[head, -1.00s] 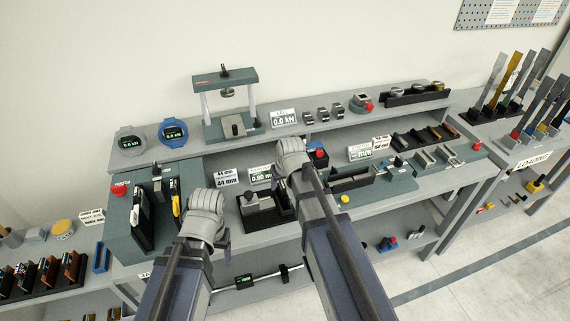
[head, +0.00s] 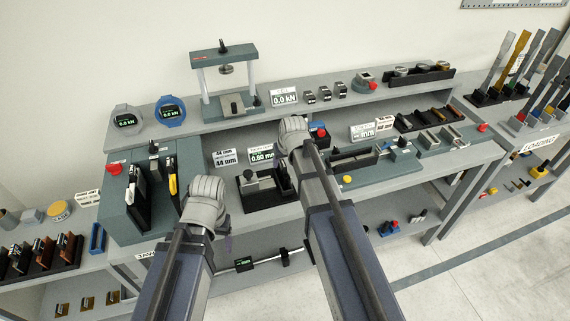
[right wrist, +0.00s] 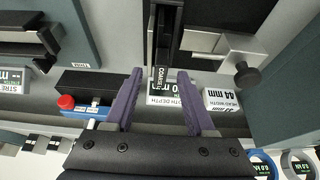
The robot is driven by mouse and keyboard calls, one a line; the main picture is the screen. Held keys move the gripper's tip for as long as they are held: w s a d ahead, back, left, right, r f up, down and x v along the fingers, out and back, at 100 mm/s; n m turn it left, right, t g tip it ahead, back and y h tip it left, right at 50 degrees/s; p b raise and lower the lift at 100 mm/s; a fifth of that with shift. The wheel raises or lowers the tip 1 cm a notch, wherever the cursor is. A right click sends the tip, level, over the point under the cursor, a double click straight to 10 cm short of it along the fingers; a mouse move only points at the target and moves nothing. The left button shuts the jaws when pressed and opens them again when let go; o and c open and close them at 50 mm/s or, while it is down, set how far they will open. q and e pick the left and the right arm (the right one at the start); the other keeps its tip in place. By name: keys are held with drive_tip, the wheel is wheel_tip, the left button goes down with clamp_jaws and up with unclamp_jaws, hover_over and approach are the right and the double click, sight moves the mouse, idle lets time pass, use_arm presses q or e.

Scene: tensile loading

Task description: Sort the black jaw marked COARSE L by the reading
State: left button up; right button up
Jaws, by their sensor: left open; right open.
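The black jaw marked COARSE (right wrist: 161,78) stands upright in the right wrist view, between and beyond the fingers; the rest of its marking is hard to read. In the head view a dark upright piece, likely this jaw (head: 282,177), is in the black depth gauge (head: 262,200). The display behind it (head: 262,156) appears to read 0.80 mm. My right gripper (head: 292,138) is above and behind the gauge; its open fingers (right wrist: 161,103) show empty in the wrist view. My left gripper (head: 207,200) is left of the gauge; its fingertips are mostly hidden.
A green block with upright tools (head: 150,195) and a red button stands at the left. A 44 mm card (head: 224,158) is behind the gauge. A black slotted rack (head: 425,118) and a green fixture (head: 372,165) are to the right. A press (head: 225,80) stands on the upper shelf.

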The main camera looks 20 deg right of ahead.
drive_tip(key=shift+b+x, duration=0.45)
drive_tip(key=shift+x, duration=0.55)
drive_tip(key=shift+c, duration=0.3)
clamp_jaws()
idle(0.4)
drive_tip(key=shift+o, duration=0.3)
unclamp_jaws()
